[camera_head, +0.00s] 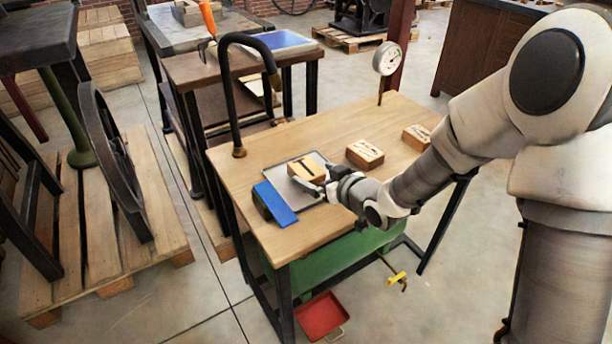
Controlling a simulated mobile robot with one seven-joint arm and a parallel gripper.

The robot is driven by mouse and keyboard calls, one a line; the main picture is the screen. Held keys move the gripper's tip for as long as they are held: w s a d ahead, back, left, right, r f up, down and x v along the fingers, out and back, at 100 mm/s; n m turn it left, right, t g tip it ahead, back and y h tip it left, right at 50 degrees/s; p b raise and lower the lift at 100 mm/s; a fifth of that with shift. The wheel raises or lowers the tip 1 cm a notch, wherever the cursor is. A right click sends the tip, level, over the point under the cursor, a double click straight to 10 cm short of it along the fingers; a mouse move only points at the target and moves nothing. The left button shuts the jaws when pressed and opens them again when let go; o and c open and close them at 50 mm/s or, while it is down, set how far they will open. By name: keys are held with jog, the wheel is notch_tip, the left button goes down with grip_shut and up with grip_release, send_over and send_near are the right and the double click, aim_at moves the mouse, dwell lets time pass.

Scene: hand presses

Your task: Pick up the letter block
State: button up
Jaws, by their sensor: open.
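The letter block (306,166) is a small wooden block with a dark letter shape on its top. It rests on a grey metal plate (303,202) on the wooden table. My gripper (318,184) comes in from the right, low over the plate, at the near right side of the block. Its fingers are open, with the block close to the fingertips. I cannot tell whether they touch it.
Two more wooden blocks with dark markings, one in the middle (365,154) and one at the right (416,136), sit on the table (330,128). A blue object (274,204) lies at the plate's left. A dark curved pipe (234,95) and a dial gauge (387,59) rise from the table.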

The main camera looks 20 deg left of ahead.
aim_at(307, 170)
jog(key=b+x, duration=0.1)
jog(key=x, duration=0.3)
jog(key=shift+d+r, duration=0.1)
jog(key=shift+r, duration=0.1)
jog(key=c, duration=1.5)
